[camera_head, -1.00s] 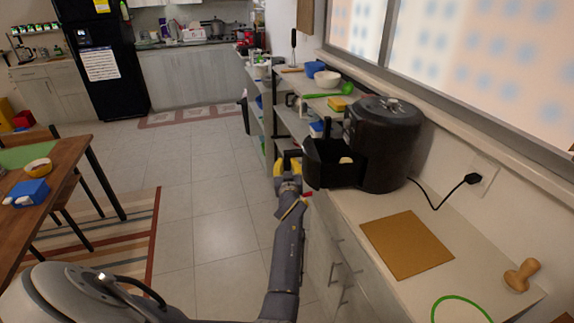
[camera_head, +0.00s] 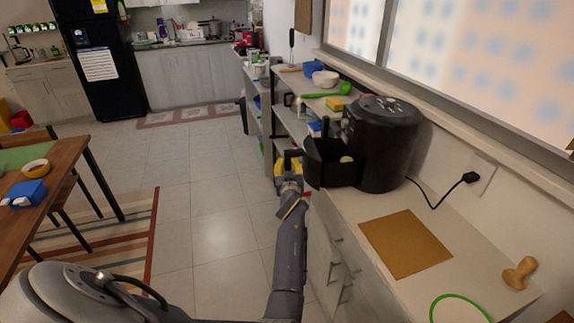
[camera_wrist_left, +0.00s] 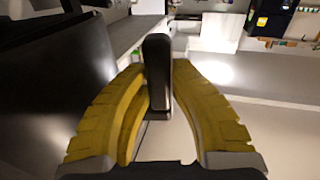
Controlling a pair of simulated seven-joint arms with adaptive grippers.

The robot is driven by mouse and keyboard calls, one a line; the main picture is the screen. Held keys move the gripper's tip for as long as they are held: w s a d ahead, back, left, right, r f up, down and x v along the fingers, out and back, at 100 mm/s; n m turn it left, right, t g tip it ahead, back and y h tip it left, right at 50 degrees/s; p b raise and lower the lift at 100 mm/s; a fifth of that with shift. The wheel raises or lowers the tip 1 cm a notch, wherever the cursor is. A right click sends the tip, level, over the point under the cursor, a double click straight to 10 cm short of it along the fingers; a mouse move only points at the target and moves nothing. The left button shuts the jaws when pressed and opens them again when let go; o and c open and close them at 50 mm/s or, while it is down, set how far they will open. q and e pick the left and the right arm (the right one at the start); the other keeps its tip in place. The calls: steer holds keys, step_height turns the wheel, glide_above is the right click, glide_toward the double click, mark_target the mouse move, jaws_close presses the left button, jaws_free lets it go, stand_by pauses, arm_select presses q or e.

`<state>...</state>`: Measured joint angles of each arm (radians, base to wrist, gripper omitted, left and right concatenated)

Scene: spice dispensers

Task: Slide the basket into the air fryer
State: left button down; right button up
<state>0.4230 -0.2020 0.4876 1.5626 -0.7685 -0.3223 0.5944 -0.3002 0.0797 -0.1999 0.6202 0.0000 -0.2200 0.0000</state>
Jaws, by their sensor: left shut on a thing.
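The black air fryer (camera_head: 384,140) stands on the counter by the wall. Its black basket (camera_head: 328,164) is pulled out toward the left, partly out of the body, with a small pale item (camera_head: 346,160) visible inside. My left gripper (camera_head: 288,164) is at the basket's outer end, beyond the counter edge. In the left wrist view, its yellow fingers (camera_wrist_left: 158,100) are closed around the dark upright handle (camera_wrist_left: 157,75), and the dark basket wall (camera_wrist_left: 45,105) fills the left side. My right gripper is not in view.
A brown mat (camera_head: 406,243), a wooden pestle-like object (camera_head: 520,273) and a green ring (camera_head: 460,308) lie on the near counter. A black cord runs to the wall outlet (camera_head: 482,178). Shelves with a white bowl (camera_head: 326,79) stand behind the fryer.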

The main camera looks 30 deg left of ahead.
arm_select(q)
steer(key=shift+w+d, duration=0.8)
steer(key=shift+d, duration=0.2)
